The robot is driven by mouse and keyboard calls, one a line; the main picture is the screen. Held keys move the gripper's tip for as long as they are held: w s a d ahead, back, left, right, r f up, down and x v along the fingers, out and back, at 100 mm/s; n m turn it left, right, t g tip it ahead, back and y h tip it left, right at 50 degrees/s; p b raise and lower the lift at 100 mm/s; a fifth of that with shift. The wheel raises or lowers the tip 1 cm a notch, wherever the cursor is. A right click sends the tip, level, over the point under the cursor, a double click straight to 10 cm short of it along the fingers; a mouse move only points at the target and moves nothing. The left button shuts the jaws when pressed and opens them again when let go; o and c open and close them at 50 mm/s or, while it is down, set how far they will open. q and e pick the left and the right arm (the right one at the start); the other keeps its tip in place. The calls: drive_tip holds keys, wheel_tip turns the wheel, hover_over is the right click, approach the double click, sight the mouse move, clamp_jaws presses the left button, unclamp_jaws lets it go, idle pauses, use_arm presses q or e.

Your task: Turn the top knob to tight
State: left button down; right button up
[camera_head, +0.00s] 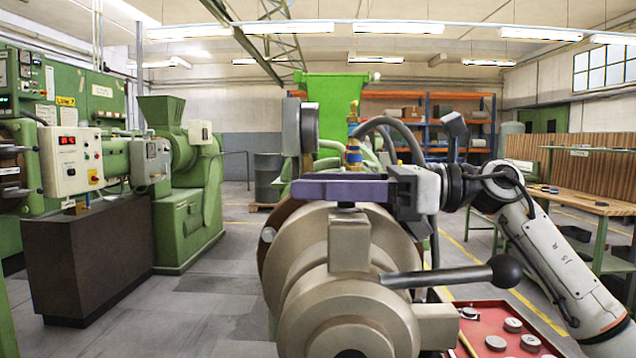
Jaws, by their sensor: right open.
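The beige metal machine head (345,310) fills the lower middle of the head view. On its top is an upright block (349,248). A small dark piece (347,206), likely the top knob, shows between this block and my gripper, mostly hidden. My right gripper (300,188) reaches in from the right with its purple fingers lying level just above the block. The fingers overlap in this view, so the gap between them is hidden. It is open, and I cannot tell whether it touches the knob. My left gripper is out of view.
A lever with a black ball end (506,271) sticks out to the right of the head. A red tray (490,325) with several round pieces is at lower right. A brass and blue fitting (353,150) and dark hose (390,124) stand behind the gripper. Green machines (190,200) are at left.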

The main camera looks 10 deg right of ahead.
drive_tip(key=shift+a, duration=0.15)
drive_tip(key=c, duration=1)
drive_tip(key=shift+w+f+m+t+h, duration=0.1)
drive_tip(key=shift+w+m+t+h, duration=0.15)
drive_tip(key=shift+m+t+h, duration=0.55)
drive_tip(key=shift+c, duration=0.2)
drive_tip(key=shift+w+d+m+t+h, duration=0.15)
drive_tip(key=shift+m+t, duration=0.2)
drive_tip(key=shift+t, duration=0.3)
drive_tip(key=shift+w+d+m+t+h, duration=0.15)
drive_tip(key=shift+m+t, duration=0.2)
drive_tip(key=shift+t, duration=0.3)
drive_tip(key=o, duration=1)
drive_tip(key=shift+o, duration=0.2)
